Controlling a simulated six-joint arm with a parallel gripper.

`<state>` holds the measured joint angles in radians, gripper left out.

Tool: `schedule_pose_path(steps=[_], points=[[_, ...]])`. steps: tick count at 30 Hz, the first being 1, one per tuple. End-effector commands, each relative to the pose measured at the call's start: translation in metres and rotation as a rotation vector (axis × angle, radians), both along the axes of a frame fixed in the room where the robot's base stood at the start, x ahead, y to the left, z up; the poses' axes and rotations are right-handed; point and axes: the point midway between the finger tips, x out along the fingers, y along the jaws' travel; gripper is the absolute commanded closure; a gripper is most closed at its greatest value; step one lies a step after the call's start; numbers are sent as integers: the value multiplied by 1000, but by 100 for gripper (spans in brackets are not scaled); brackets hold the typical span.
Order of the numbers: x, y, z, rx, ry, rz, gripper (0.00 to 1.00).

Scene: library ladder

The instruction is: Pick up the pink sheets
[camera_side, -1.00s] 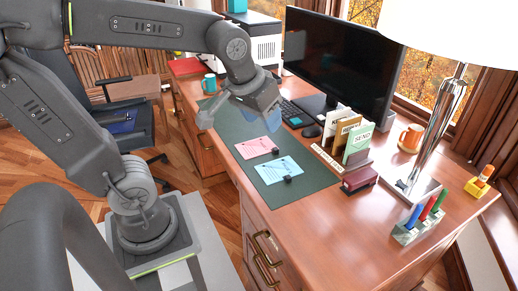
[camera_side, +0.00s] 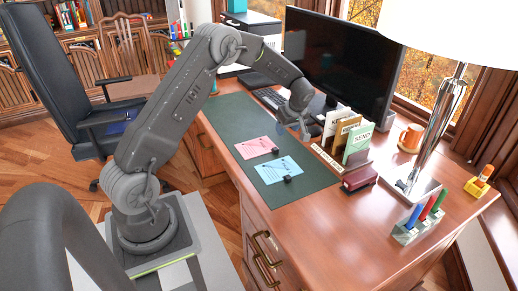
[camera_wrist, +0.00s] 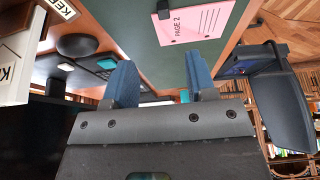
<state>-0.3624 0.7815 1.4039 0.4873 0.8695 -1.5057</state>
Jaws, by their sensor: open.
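The pink sheets (camera_side: 255,148) lie flat on the dark green desk mat (camera_side: 232,108), with a small black clip at their right edge. In the wrist view the pink sheets (camera_wrist: 195,24) show at the top, marked "PAGE 2", with the dark clip at their left edge. My gripper (camera_side: 293,128) is above the right part of the mat, to the right of the pink sheets and near the letter rack. In the wrist view my gripper (camera_wrist: 160,82) has its blue fingers spread apart with nothing between them. It does not touch the sheets.
Blue sheets (camera_side: 278,170) with a black clip lie in front of the pink ones. A letter rack (camera_side: 345,140) with upright cards, a dark red stamp box (camera_side: 360,178), a monitor (camera_side: 338,65) and a lamp (camera_side: 435,130) stand to the right. The mat's left part is clear.

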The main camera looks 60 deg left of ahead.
Motion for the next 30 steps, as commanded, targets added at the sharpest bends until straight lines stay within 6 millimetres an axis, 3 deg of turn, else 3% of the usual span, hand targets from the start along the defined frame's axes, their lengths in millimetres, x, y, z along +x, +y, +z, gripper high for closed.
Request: schedule_pose_path(steps=[12, 20, 30], points=[[0, 27, -66, -1, 2, 6, 49], [-1, 35, -84, -1, 1, 5, 49], [-5, 55, -123, -3, 0, 3, 49]])
